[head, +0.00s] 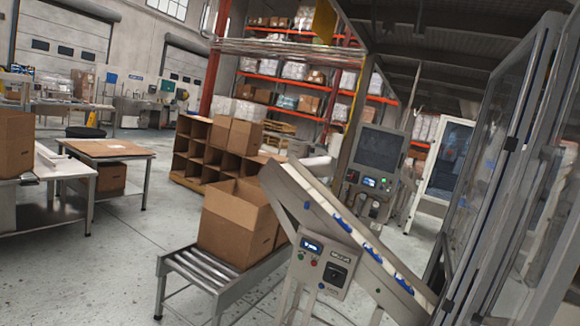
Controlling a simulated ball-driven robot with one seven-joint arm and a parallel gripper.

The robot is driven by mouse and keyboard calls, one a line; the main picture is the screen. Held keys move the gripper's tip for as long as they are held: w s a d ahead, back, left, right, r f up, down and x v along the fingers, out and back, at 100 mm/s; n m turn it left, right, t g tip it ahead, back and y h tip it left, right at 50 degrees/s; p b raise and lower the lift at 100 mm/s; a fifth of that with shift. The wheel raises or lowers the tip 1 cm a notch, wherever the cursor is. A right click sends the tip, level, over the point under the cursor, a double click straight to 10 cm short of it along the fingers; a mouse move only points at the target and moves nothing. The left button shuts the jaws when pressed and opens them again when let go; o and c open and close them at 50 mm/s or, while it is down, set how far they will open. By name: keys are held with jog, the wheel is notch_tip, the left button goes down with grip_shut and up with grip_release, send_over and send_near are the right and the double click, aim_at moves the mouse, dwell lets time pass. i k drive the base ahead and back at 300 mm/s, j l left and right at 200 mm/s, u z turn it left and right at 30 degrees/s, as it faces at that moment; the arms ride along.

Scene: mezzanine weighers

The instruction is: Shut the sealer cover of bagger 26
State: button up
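A tall metal-framed machine with clear panels (515,165) fills the right side of the head view, close to me. A second machine with a pale-framed clear door (448,160) stands farther back. No number is readable on either, so I cannot tell which is bagger 26. I cannot pick out a sealer cover or whether one is open. My gripper is not in view.
An inclined conveyor (350,232) with blue-marked pieces and a control box (325,262) stands in front. An open carton (238,225) sits on a roller conveyor (215,282). Tables (105,149) stand left. Open grey floor (110,250) lies at lower left.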

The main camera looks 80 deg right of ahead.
aim_at(453, 289)
jog(key=k+l+u, duration=0.2)
jog(key=u, duration=0.25)
jog(key=k+l+u, duration=0.2)
jog(key=u, duration=0.25)
jog(key=k+u, duration=0.25)
jog(key=u, duration=0.25)
jog(key=k+u, duration=0.25)
jog(key=u, duration=0.2)
jog(key=k+u, duration=0.25)
jog(key=u, duration=0.2)
jog(key=k+j+u, duration=0.2)
jog(key=u, duration=0.25)
jog(key=k+u, duration=0.15)
jog(key=u, duration=0.3)
jog(key=k+u, duration=0.1)
jog(key=u, duration=0.4)
jog(key=k+u, duration=0.15)
jog(key=u, duration=0.3)
jog(key=k+j+u, duration=0.1)
jog(key=u, duration=0.35)
jog(key=j+u, duration=0.25)
jog(key=u, duration=0.25)
jog(key=k, duration=0.05)
